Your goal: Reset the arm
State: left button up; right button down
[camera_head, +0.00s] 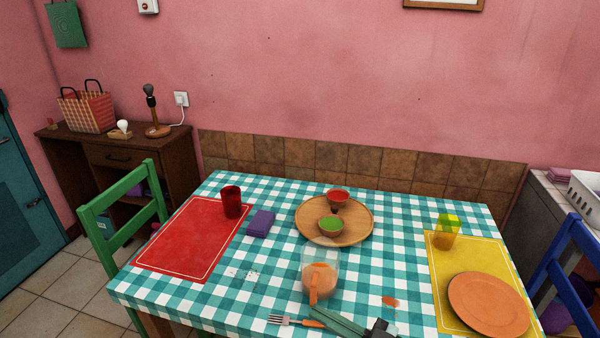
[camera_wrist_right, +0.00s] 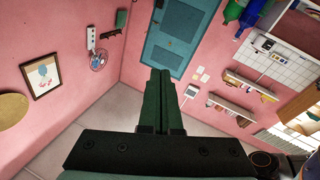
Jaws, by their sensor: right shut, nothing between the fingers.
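My right gripper (camera_head: 320,312) comes in at the bottom of the head view, low over the front edge of the table. Its two green fingers are closed together and empty. They also show closed in the right wrist view (camera_wrist_right: 161,76), pointing toward a pink wall and a blue door (camera_wrist_right: 178,42), with no object between them. In the head view the fingertips appear just in front of a clear pitcher (camera_head: 320,277) with orange contents; I cannot tell whether they touch it. My left gripper is not in view.
The checkered table (camera_head: 230,300) holds a fork (camera_head: 285,320) beside my fingers, a wooden tray (camera_head: 358,235) with bowls, a purple sponge-like block (camera_head: 260,223), a red cup (camera_head: 231,203), a yellow cup (camera_head: 447,231) and an orange plate (camera_head: 489,304). Chairs stand at both sides.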

jog(key=s+d+f+m+h+p, duration=0.1)
jog(key=s+d+f+m+h, duration=0.5)
jog(key=f, duration=0.4)
jog(key=s+d+f+m+h+p, duration=0.1)
jog(key=s+d+f+m+h, duration=0.5)
jog(key=s+f+h, duration=0.2)
notch_tip(320, 180, down, 2)
jog(key=shift+s+f+m+g+h, duration=0.2)
jog(key=shift+s+m+g+h, duration=0.1)
jog(key=shift+s, duration=0.5)
